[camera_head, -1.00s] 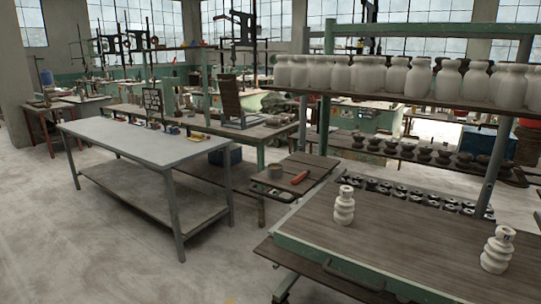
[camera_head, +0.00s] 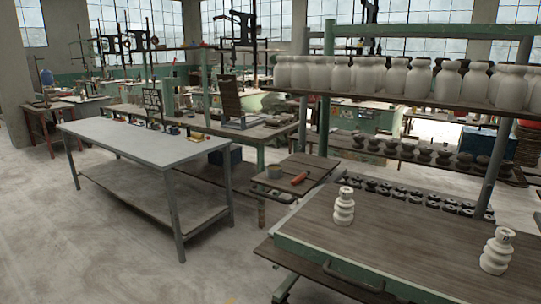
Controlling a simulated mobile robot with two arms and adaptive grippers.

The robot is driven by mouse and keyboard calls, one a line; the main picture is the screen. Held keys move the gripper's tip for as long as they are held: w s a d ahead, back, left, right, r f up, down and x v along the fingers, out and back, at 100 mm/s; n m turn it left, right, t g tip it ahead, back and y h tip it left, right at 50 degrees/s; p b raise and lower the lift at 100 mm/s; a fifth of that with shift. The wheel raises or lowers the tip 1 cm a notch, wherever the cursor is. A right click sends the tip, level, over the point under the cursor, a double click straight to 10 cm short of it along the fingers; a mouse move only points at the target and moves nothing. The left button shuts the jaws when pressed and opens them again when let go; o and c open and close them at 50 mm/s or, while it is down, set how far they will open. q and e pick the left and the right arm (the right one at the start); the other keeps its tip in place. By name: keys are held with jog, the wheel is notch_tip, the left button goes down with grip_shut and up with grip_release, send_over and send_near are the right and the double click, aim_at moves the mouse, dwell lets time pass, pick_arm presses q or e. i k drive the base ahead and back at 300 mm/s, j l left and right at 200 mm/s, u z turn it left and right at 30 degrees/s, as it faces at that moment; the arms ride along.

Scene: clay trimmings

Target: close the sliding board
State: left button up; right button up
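What looks like the sliding board (camera_head: 390,230) is a brown wooden top with a green front edge (camera_head: 330,262) at the lower right. A dark handle (camera_head: 352,279) sits on that front edge. Two white ribbed insulators stand upright on the board, one near its left side (camera_head: 344,206) and one at its right (camera_head: 497,250). How far the board is slid out cannot be told. Neither of my grippers shows in the head view.
A grey metal table (camera_head: 150,143) with a lower shelf stands at the left. A small side table (camera_head: 290,178) holds a grey cup and a red-handled tool. White jars (camera_head: 395,80) line a shelf above the board. Concrete floor (camera_head: 80,240) is clear at the front left.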

aim_at(418, 255)
jog(key=z, duration=1.05)
